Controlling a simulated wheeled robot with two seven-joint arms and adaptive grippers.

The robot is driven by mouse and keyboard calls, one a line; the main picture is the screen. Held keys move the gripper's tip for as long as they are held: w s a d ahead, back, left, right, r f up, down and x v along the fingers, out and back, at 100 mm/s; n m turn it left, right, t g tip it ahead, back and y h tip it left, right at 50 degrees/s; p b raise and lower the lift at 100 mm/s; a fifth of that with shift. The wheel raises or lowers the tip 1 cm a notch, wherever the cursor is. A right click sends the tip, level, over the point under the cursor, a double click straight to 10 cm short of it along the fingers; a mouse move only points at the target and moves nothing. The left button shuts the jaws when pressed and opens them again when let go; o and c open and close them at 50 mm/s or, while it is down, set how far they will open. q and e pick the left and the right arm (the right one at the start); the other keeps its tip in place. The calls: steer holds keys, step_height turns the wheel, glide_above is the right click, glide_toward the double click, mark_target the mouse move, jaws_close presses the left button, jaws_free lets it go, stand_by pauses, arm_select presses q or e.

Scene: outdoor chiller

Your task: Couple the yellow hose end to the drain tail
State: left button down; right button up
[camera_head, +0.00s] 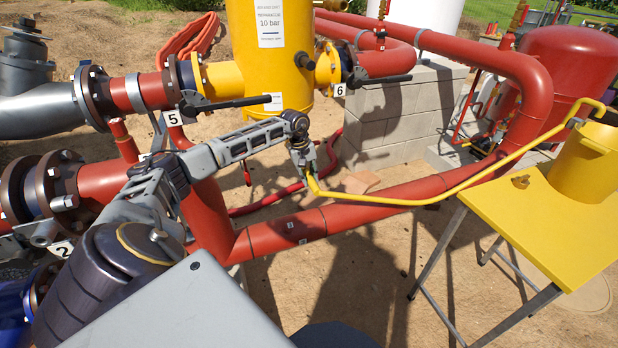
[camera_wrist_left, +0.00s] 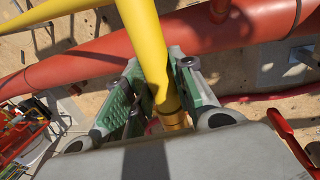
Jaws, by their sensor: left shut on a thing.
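The yellow hose (camera_head: 420,201) runs from my left gripper (camera_head: 304,160) in a sagging curve, then up to the yellow bucket at the right. In the left wrist view the hose (camera_wrist_left: 149,40) passes between the green-padded fingers of my left gripper (camera_wrist_left: 160,78), which are shut on it. A brass-coloured end (camera_wrist_left: 175,121) shows just below the fingers. The gripper hangs above the low red pipe in the head view. I cannot pick out the drain tail with certainty; it may be hidden behind the arm or pipes. My right gripper is not in view.
A yellow table (camera_head: 545,225) stands at the right with the yellow bucket (camera_head: 585,165) and a small brass-coloured fitting (camera_head: 520,181) on it. A thick red pipe (camera_head: 375,206) crosses below the gripper. The yellow separator tank (camera_head: 270,60) and several valves stand behind.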

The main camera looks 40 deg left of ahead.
arm_select(q)
steer(key=shift+a, duration=0.1)
steer(key=c, duration=0.6)
jaws_free()
steer(key=shift+r, duration=0.1)
steer(key=p+v, duration=0.3)
steer(key=v, duration=0.4)
steer(key=shift+p, duration=0.4)
stand_by(0.4)
steer(key=shift+v, duration=5.95)
steer(key=shift+w, duration=0.15)
